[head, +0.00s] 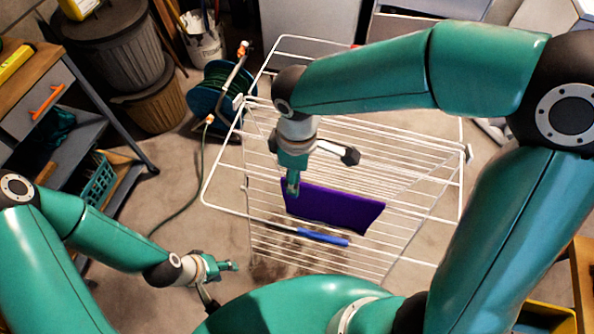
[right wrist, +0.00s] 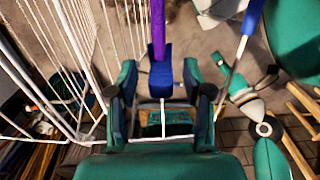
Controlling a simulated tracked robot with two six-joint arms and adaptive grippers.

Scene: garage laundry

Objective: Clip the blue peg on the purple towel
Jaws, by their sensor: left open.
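The purple towel (head: 340,210) hangs over the wires of the white drying rack (head: 452,190). In the right wrist view the towel (right wrist: 158,25) shows edge-on as a narrow purple strip. The blue peg (right wrist: 160,82) is at the near end of that strip, between the fingers of my right gripper (right wrist: 160,68). The fingers stand apart with gaps on both sides of the peg. Whether the peg's jaws grip the cloth is unclear. In the head view my right gripper (head: 292,188) is at the towel's left edge and hides the peg. My left gripper (head: 228,266) is open and empty, left of the rack.
A blue-handled stick (head: 322,237) shows below the towel. A hose reel (head: 215,92) stands behind the rack on the left.

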